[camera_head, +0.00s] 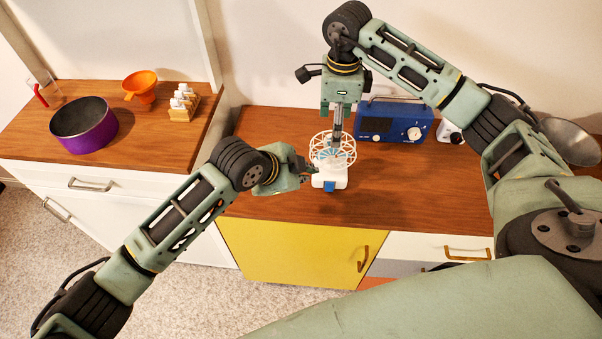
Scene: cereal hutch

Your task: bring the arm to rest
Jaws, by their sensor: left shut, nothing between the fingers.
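My left arm comes in from the left, with its gripper (307,172) shut and empty just left of a small white fan (330,184). The fan has a round wire guard and a white base with a blue front. My right arm reaches over from the right, and its gripper (337,138) points down at the top of the fan guard. Its fingers look close together and overlap the guard in the picture. I cannot tell whether they touch it or hold anything.
A blue radio (393,122) stands behind and right of the fan on the wooden counter (275,127). A metal bowl (569,142) is at the far right. The left counter holds a purple pot (84,128), an orange funnel (140,86) and a spice rack (183,103).

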